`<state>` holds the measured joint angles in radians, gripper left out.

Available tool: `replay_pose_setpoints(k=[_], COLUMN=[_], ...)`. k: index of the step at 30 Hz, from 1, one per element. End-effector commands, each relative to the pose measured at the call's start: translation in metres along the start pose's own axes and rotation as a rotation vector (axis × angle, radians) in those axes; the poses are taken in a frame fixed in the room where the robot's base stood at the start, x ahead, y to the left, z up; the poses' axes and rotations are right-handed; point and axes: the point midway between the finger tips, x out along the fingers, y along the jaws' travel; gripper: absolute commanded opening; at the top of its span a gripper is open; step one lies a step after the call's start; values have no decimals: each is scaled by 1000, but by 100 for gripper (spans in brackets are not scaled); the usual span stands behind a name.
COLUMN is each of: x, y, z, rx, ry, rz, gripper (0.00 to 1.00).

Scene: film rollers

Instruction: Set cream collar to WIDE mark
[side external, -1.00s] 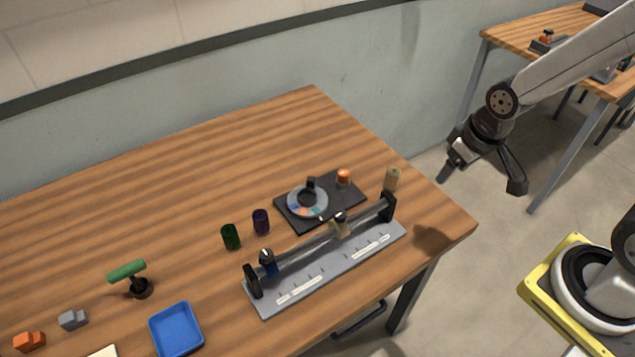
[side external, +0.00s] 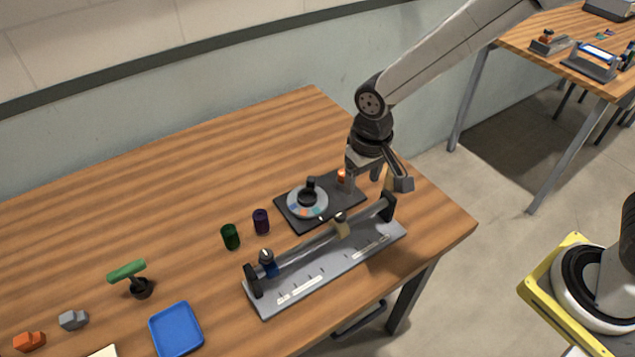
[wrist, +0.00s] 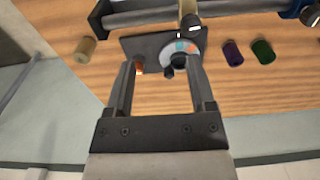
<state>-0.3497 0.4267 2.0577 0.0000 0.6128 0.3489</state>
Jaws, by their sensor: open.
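The cream collar (side external: 342,230) sits on the rod of the grey-based rail fixture (side external: 330,262), toward its right end, with a dark knob on top. It also shows at the top of the wrist view (wrist: 187,10). A blue collar (side external: 270,269) is on the same rod near the left post. White label strips lie along the base; their lettering is too small to read, so I cannot tell which is WIDE. My gripper (side external: 377,183) is open and empty, above the table's right part, behind the rail and apart from the cream collar.
A black plate with a grey dial (side external: 305,201) and an orange cylinder (wrist: 139,68) lies behind the rail, near my fingers. A tan cylinder (wrist: 85,49) stands near the rail's end. Purple (side external: 261,221) and green (side external: 230,236) cylinders stand left. A blue tray (side external: 176,329) is front left.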

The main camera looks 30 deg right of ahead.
Motion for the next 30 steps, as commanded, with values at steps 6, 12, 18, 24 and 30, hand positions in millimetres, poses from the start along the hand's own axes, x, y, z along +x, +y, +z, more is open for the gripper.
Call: replay_pose_setpoints(k=[6,12,18,24,30], x=[13,15,18,31,52], y=[-36,-41,-40,-40,-40], z=[-8,-8,-8,-8,-7], rx=[-2,1,1,1,1], ry=[-37,-43,-44,-45,-44], rz=[13,16,16,16,16], gripper=[71,71,71,71,71])
